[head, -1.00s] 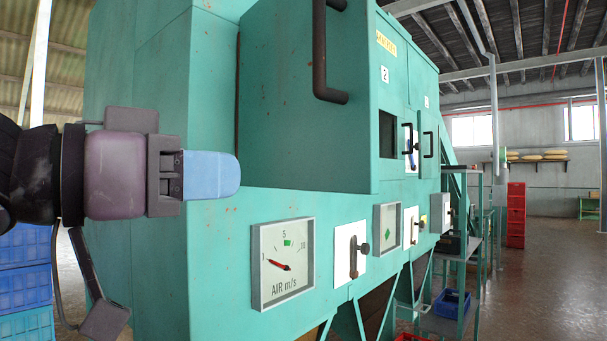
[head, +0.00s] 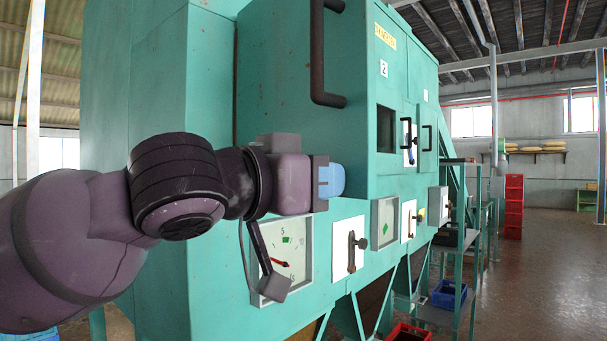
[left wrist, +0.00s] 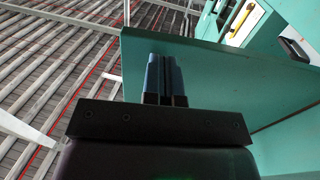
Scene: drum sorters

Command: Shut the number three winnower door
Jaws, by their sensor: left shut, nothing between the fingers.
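A large teal door panel (head: 290,90) with a long black bar handle (head: 318,60) stands out from the near section of the green machine, and looks open. No number three shows on the side I see. My left gripper (head: 335,180), with blue fingers, is shut and empty, and in the head view it overlaps the lower part of this panel. In the left wrist view the fingers (left wrist: 165,75) are together in front of a teal panel (left wrist: 220,80); I cannot tell if they touch it. My right gripper is out of view.
The section marked 2 (head: 384,69) stands beyond the panel. Below are a dial (head: 285,265), partly hidden by my arm, and a lever plate (head: 348,247). A blue crate (head: 449,294) and red crates (head: 514,205) stand farther right. The floor at right is clear.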

